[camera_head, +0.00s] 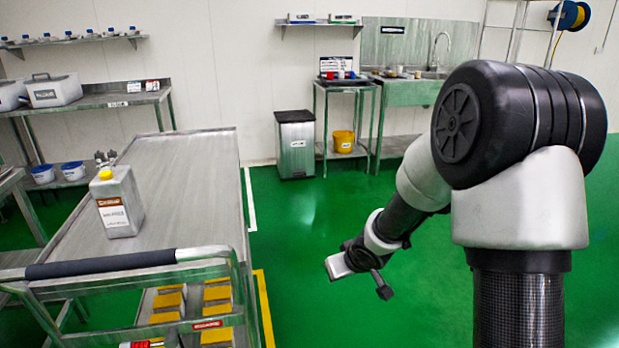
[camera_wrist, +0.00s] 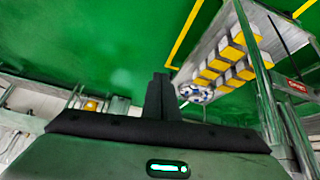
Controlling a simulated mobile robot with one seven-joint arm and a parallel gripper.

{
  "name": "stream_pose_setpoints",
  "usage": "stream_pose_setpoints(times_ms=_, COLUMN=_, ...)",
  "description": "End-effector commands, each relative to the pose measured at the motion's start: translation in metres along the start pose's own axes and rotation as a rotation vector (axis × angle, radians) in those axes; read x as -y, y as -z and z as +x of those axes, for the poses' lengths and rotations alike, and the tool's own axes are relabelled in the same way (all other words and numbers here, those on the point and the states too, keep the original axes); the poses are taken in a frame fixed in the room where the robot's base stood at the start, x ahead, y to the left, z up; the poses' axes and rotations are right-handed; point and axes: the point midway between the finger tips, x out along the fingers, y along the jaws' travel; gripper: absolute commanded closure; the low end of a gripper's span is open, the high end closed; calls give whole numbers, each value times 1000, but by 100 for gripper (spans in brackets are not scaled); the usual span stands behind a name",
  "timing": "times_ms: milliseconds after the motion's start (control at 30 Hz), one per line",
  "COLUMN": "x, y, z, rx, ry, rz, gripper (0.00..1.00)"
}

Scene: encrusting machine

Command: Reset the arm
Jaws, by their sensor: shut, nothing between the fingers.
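My gripper (camera_wrist: 160,92) shows in the wrist view with its dark fingers together at the lower middle, shut and empty, with green floor beyond it. In the head view my arm comes in at the right and reaches down and left over open floor, to the right of the steel cart (camera_head: 190,165). In that view the end of the arm is small, and the fingers cannot be made out clearly. Nothing touches the gripper.
A grey can with a yellow cap (camera_head: 118,205) stands on the cart. Yellow-topped boxes (camera_head: 168,300) sit on its lower shelf. A bin (camera_head: 295,143), a small steel table (camera_head: 345,86) and a sink bench (camera_head: 415,92) stand at the back wall. The green floor between is clear.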

Motion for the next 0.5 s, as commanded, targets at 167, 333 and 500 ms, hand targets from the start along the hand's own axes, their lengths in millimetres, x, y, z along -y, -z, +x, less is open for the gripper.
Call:
stream_pose_setpoints(times_ms=167, x=-44, y=11, z=-113, rx=25, ry=-209, rz=59, gripper=100)
stream_pose_setpoints(times_ms=333, x=-51, y=-13, z=-212, rx=64, ry=-305, rz=160, gripper=100)
stream_pose_setpoints(times_ms=500, x=-31, y=-51, z=-281, rx=100, ry=-299, rz=258, gripper=100)
